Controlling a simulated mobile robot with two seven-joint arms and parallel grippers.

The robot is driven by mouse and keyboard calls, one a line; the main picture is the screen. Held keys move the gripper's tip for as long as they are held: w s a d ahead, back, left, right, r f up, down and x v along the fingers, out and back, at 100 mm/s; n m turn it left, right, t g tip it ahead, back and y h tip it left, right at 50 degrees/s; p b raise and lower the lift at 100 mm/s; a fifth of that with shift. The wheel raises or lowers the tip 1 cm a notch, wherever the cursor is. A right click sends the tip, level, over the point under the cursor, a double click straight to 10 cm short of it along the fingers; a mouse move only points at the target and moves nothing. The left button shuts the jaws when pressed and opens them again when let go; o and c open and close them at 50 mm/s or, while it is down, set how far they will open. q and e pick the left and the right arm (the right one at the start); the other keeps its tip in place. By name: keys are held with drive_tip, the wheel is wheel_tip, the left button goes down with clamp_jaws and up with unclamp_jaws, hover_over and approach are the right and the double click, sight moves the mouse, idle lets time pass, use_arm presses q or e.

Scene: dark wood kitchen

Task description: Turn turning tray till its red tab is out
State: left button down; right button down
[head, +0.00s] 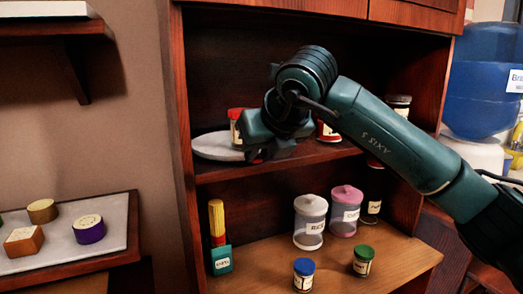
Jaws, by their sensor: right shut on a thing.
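The turning tray (212,147) is a pale round disc on the upper shelf of the dark wood cabinet. Its left part shows; my right arm hides its right part. A jar with a red lid (236,122) stands on it, and another red-topped jar (327,132) shows to the right, partly behind my arm. My right gripper (264,153) is at the tray's front, shut on a small dark red piece that looks like the red tab. The fingers hide most of this piece. My left gripper is not in view.
The cabinet's left side panel (183,165) stands close to the tray. Below, the lower shelf (388,262) holds canisters, small jars and a yellow-topped bottle (218,240). A blue water container (487,85) stands at the right. A side board (115,225) at the left holds small blocks.

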drive_tip(key=c, duration=1.3)
unclamp_jaws()
drive_tip(key=shift+r, duration=0.1)
drive_tip(key=b+v, duration=0.1)
drive_tip(key=v, duration=1.2)
drive_tip(key=shift+d+b, duration=0.1)
drive_tip(key=shift+b, duration=0.3)
